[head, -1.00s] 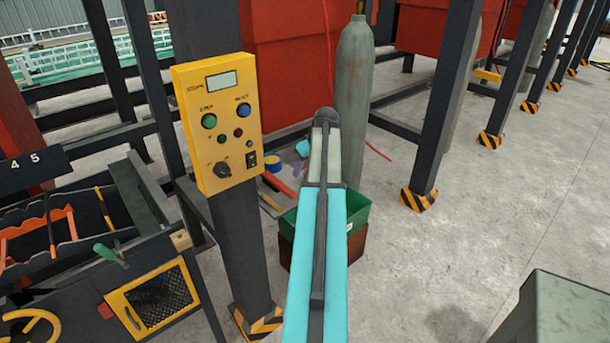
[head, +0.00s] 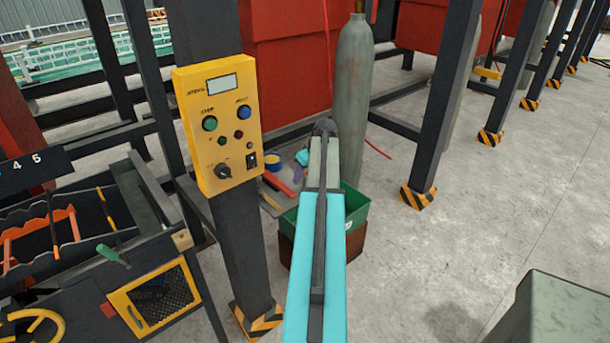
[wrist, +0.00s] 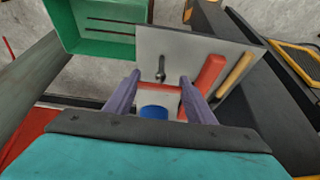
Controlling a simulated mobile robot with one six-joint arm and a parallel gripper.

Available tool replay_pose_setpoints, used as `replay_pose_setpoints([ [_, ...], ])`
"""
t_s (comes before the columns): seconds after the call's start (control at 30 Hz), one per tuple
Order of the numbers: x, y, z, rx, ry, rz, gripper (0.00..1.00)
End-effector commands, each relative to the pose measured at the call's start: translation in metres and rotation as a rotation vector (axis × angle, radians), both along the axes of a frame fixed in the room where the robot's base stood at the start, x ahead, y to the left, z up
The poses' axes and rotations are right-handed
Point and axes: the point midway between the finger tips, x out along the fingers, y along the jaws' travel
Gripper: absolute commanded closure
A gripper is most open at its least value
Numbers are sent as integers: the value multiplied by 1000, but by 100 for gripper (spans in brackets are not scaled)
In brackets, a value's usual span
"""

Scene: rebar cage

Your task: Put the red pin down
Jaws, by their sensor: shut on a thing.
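My gripper (wrist: 158,88) shows in the wrist view as two purple fingers, shut on a small red piece between the tips. I take this for the red pin (wrist: 160,89); only a thin strip of it shows. The fingers are above a pale board (wrist: 165,45). I cannot tell whether the pin touches the board. In the head view my gripper (head: 298,172) is a small purple shape beside the control post, partly hidden by my arm, and the pin cannot be made out.
On or by the board are a thick red bar (wrist: 207,74), a wooden stick (wrist: 235,70), a dark tool (wrist: 160,70) and a blue roll (wrist: 153,112). A green bin (head: 356,208) stands close by. A yellow control box (head: 218,125) and a grey cylinder (head: 354,100) flank the space.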

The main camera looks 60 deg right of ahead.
Motion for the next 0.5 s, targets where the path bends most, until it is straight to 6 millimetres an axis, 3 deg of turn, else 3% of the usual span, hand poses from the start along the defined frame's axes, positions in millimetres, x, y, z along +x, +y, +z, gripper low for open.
replay_pose_setpoints([
  [0.07, 0, 0, -2, 0, 0, 0, 75],
  [0.1, 0, 0, -2, 0, 0, 0, 47],
  [0.2, 0, 0, -2, 0, 0, 0, 32],
  [0.5, 0, 0, -2, 0, 0, 1, 32],
])
